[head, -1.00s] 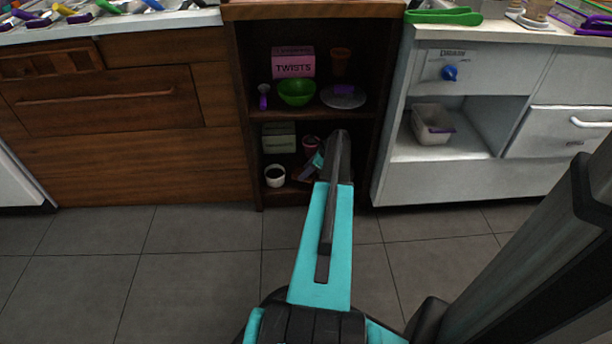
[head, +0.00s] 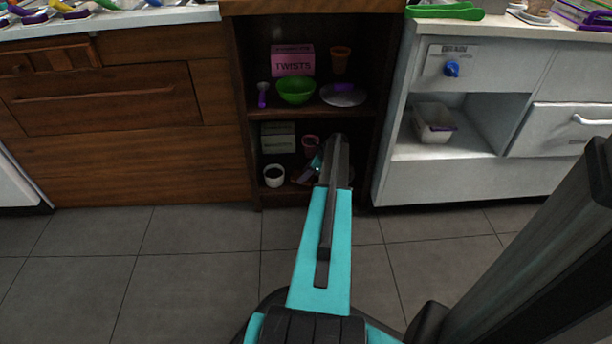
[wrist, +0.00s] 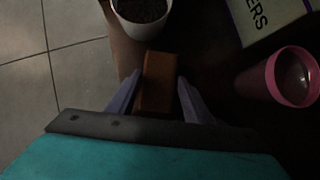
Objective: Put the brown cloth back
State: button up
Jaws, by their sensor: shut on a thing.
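The brown cloth (wrist: 159,82) shows in the wrist view as a small folded, block-like piece between the two purple fingers. My gripper (wrist: 157,95) is shut on it. In the head view my gripper (head: 316,164) is inside the lower compartment of the dark open shelf (head: 308,114), and my arm hides much of it there. The cloth is too small and dark in the head view to make out clearly. I cannot tell whether it touches the shelf floor.
A white cup with dark contents (wrist: 142,12) stands just beyond the cloth. A pink cup (wrist: 290,77) and a lettered box (wrist: 262,20) are on the right in the wrist view. Above are a green bowl (head: 296,91), a pink box (head: 292,61) and a plate (head: 343,96).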

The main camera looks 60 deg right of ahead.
jog(key=shift+f, duration=0.15)
jog(key=o, duration=1)
jog(key=shift+f, duration=0.1)
jog(key=p+v, duration=0.3)
jog(key=v, duration=0.4)
jog(key=shift+s+r, duration=0.15)
jog(key=shift+r, duration=0.2)
